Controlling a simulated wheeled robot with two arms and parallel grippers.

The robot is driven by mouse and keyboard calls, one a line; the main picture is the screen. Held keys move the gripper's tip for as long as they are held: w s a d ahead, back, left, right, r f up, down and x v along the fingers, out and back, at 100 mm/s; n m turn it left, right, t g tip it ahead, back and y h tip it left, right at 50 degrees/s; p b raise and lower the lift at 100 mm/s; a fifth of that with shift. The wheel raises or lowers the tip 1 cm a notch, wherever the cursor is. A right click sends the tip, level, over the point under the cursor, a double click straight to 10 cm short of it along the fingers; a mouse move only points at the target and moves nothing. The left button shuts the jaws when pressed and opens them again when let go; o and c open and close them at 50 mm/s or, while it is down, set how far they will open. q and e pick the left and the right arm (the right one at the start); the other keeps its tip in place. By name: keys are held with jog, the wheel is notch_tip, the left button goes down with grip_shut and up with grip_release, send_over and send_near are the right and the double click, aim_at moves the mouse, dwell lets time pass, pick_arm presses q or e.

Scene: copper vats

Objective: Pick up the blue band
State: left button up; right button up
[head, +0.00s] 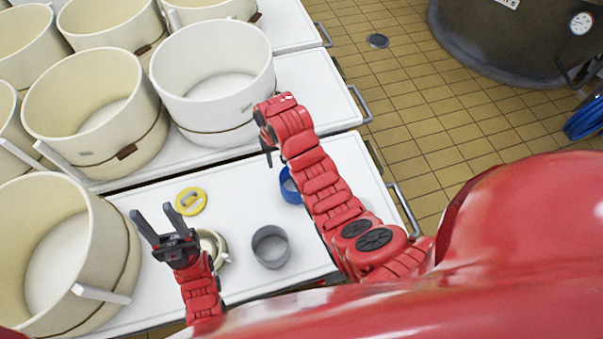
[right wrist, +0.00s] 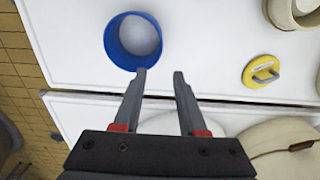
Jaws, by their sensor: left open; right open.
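The blue band (head: 289,188) is a short open ring standing on the white table top, partly hidden behind my right arm in the head view. In the right wrist view the blue band (right wrist: 134,41) shows whole, ahead and left of the fingertips. My right gripper (right wrist: 161,72) is open and empty, its left fingertip close to the band's near rim; I cannot tell if they touch. In the head view my right gripper (head: 268,152) points downward beyond the band. My left gripper (head: 153,214) is open and empty above the table's left part.
A yellow lidlike piece (head: 191,201), a grey ring (head: 270,247) and a cream ring (head: 212,247) are on the white table (head: 160,190). Large cream tubs (head: 212,82) crowd the left and back. Tiled floor (head: 440,120) lies right, with a dark vat (head: 510,45) beyond.

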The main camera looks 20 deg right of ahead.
jog(key=f+b, duration=0.6)
jog(key=shift+s+a, duration=0.2)
jog(key=shift+s, duration=0.05)
notch_tip(320, 180, down, 5)
jog(key=shift+r+p, duration=0.1)
jog(key=shift+p, duration=0.6)
jog(key=shift+f, duration=0.65)
jog(key=shift+f+p, duration=0.5)
jog(key=shift+f, duration=0.2)
jog(key=shift+d+f, duration=0.1)
jog(key=shift+f, duration=1.7)
grip_shut()
